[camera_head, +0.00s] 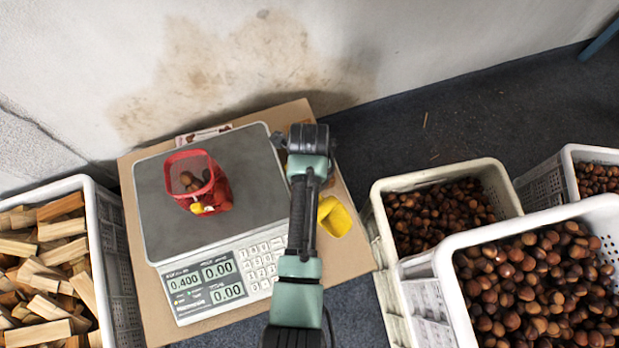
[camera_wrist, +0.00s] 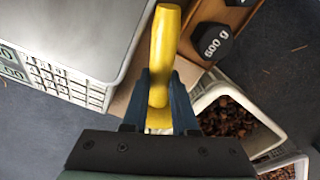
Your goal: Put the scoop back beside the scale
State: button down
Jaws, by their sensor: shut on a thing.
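The yellow scoop (camera_head: 335,216) shows to the right of my arm in the head view, above the right part of the board the scale stands on. In the wrist view its yellow handle (camera_wrist: 165,45) stands between the two blue fingers of my gripper (camera_wrist: 160,88), which is shut on it. My arm hides the fingers in the head view. The scale (camera_head: 160,225) is to the left of the scoop, its display reading 0.400. It also shows in the wrist view (camera_wrist: 75,35). I cannot tell whether the scoop touches the board.
A red mesh bag (camera_head: 205,185) with chestnuts stands on the scale. A dark 600 g weight (camera_wrist: 215,42) sits in a wooden holder near the scoop. White crates of chestnuts (camera_head: 378,205) stand at right, a crate of wood (camera_head: 92,235) at left. A wall is behind.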

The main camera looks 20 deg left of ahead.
jog(key=shift+f, duration=0.35)
jog(key=c, duration=0.7)
grip_release()
notch_tip(320, 180, up, 13)
jog(key=p, duration=0.6)
jog(key=shift+r, duration=0.15)
jog(key=shift+w, duration=0.15)
